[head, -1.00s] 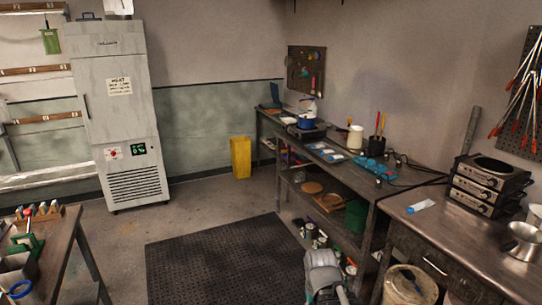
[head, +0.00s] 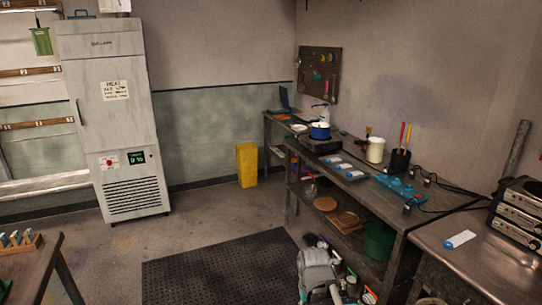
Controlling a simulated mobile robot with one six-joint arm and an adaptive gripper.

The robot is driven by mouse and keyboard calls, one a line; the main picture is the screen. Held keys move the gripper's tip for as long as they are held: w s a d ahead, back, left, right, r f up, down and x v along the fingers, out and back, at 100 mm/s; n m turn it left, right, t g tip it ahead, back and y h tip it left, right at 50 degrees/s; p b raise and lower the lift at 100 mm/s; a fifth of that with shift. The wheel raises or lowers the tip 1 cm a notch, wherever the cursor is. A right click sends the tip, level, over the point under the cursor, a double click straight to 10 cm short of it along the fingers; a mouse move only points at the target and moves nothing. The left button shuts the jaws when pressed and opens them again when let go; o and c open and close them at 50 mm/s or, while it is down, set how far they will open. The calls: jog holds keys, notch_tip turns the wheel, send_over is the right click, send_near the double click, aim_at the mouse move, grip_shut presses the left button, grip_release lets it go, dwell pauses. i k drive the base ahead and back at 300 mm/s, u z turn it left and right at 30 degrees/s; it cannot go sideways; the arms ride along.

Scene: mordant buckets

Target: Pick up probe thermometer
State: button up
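I cannot pick out a probe thermometer for sure. Several small white and blue items (head: 349,174) lie on the long dark bench (head: 440,196), too small to name. Another flat white and blue item (head: 460,239) lies alone on the metal table at the right. A grey rounded part of my own arm shows at the bottom edge, in front of the bench. My gripper's fingers cannot be made out.
The bench also holds a blue pot (head: 320,131) on a hot plate, a white jug (head: 375,149), a black holder (head: 399,161) and cables. Stacked hot plates (head: 517,212) stand right. A black mat (head: 220,268) covers open floor. A yellow bin (head: 246,165) stands by the wall.

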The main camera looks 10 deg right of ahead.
aim_at(368, 130)
jog(key=z, duration=0.05)
jog(key=i, duration=0.8)
jog(key=z, duration=0.45)
jog(key=i, duration=1.4)
jog(key=z, duration=0.45)
